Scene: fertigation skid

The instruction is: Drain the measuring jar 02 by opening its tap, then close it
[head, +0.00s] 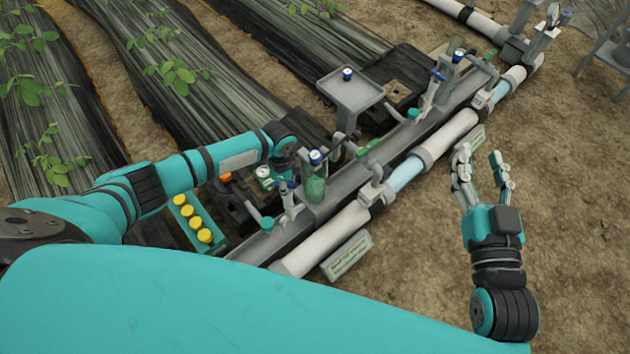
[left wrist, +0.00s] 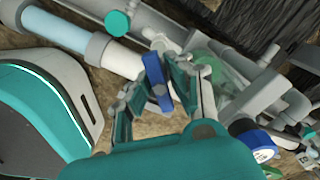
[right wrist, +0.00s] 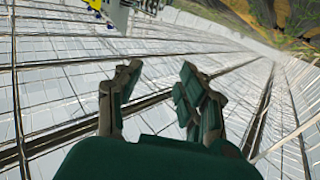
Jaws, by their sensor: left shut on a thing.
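A measuring jar with green liquid (head: 316,188) stands upright on the grey skid, with a blue-topped fitting (head: 316,157) above it. Its green body also shows in the left wrist view (left wrist: 212,66). I cannot read which number it bears. My left gripper (left wrist: 160,90) is shut on a blue tap handle (left wrist: 158,94) beside this jar; in the head view the fingers are small and partly hidden by the arm. A second blue-topped fitting (head: 458,55) stands farther along the skid. My right gripper (head: 480,160) is open and empty over bare soil; its fingers show apart in the right wrist view (right wrist: 162,70).
White pipe (head: 330,236) with clear blue sections runs diagonally in front of the skid. A sign (head: 347,255) stands before it. A grey stand (head: 350,90) rises behind. A teal box with yellow caps (head: 197,222) sits left of the skid.

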